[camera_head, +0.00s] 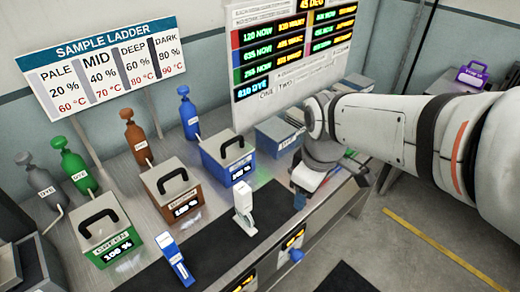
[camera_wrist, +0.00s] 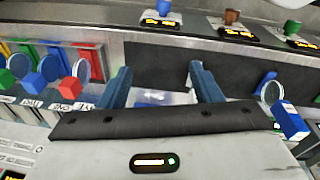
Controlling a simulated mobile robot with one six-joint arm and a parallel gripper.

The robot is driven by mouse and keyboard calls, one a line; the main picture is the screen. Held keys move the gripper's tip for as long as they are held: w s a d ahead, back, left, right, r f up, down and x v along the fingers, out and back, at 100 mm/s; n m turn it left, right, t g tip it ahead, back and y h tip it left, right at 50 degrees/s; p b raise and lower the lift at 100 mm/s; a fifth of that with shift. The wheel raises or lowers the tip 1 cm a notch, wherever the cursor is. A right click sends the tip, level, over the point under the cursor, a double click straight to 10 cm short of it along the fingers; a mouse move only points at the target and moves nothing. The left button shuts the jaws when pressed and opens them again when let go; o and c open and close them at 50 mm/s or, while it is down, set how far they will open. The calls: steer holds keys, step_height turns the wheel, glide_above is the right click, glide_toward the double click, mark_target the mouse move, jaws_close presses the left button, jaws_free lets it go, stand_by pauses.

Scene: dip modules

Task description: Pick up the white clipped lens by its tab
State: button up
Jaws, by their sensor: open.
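The white clipped lens (camera_head: 243,208) stands on the dark mat in the head view, in front of the blue dye box. In the wrist view a pale white patch (camera_wrist: 153,97) between my fingers may be part of it, but my gripper's housing hides the lower part. My gripper (camera_wrist: 161,82) is open, its two blue fingers spread apart, with nothing held. In the head view my gripper (camera_head: 308,180) is above and to the right of the white lens, apart from it.
A blue clipped lens (camera_head: 174,260) stands on the mat to the left; it also shows in the wrist view (camera_wrist: 290,121). Green (camera_head: 105,232), brown (camera_head: 172,190) and blue (camera_head: 228,157) dye boxes line the back. Several lenses with coloured tabs (camera_wrist: 70,88) stand left in the wrist view.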

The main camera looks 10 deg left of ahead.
steer(key=w+a+r+n+p, duration=0.2)
steer(key=a+n, duration=0.5)
steer(key=n+g+p, duration=0.1)
steer(key=n+p, duration=0.2)
steer(key=n, duration=0.5)
glide_above(242, 188)
steer(key=shift+w+d+r, duration=0.1)
steer(key=shift+r, duration=0.25)
steer(key=shift+a+f+n, duration=0.2)
steer(key=shift+a+n, duration=0.05)
steer(key=shift+n, duration=0.25)
steer(key=shift+f, duration=0.35)
step_height(242, 188, down, 7)
steer(key=shift+d+r+p, duration=0.1)
steer(key=shift+d+p, duration=0.05)
steer(key=shift+p, duration=0.3)
steer(key=shift+c, duration=0.4)
steer(key=c, duration=1.2)
